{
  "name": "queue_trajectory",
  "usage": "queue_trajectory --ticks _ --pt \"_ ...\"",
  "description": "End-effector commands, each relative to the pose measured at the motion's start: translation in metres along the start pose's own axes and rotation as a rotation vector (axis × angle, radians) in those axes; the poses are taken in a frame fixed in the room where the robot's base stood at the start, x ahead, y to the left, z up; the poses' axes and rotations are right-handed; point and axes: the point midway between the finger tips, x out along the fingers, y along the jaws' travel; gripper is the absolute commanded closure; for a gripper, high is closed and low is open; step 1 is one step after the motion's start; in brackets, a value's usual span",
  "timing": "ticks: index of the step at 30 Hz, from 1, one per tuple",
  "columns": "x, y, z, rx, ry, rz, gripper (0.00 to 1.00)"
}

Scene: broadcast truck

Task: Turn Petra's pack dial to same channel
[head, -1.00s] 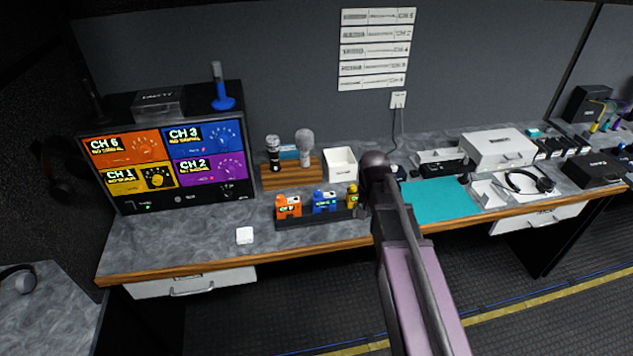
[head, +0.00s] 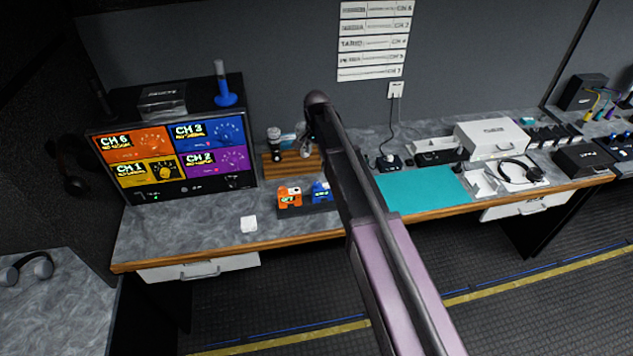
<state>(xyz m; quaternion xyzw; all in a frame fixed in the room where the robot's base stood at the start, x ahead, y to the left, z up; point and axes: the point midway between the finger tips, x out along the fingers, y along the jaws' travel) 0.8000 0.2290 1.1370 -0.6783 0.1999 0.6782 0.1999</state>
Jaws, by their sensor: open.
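An orange pack (head: 289,198) and a blue pack (head: 320,193) stand in a dark rack (head: 301,212) on the bench. Their small lit displays are too small to read, and I cannot tell which pack is Petra's. My arm hides the right part of the rack. A monitor unit (head: 191,186) at the left has four coloured panels with dials: orange CH 6, blue CH 3, yellow CH 1 and purple CH 2. Several name strips with channels (head: 373,43) hang on the wall, their small print hard to read. My arm crosses the middle; my gripper is not visible.
A white square item (head: 249,224) lies left of the rack. A wooden block (head: 279,167) with microphones stands behind it. A teal mat (head: 425,191), a white case (head: 490,138) and a headset (head: 520,171) lie to the right. The bench's front left is clear.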

Motion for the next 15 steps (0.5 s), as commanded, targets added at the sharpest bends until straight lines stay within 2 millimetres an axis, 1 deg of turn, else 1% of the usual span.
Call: queue_trajectory --ticks 8,15 --pt "0.005 0.0 0.0 -0.001 0.0 0.0 0.28" --pt "0.019 0.0 0.001 -0.002 0.0 0.0 0.28"
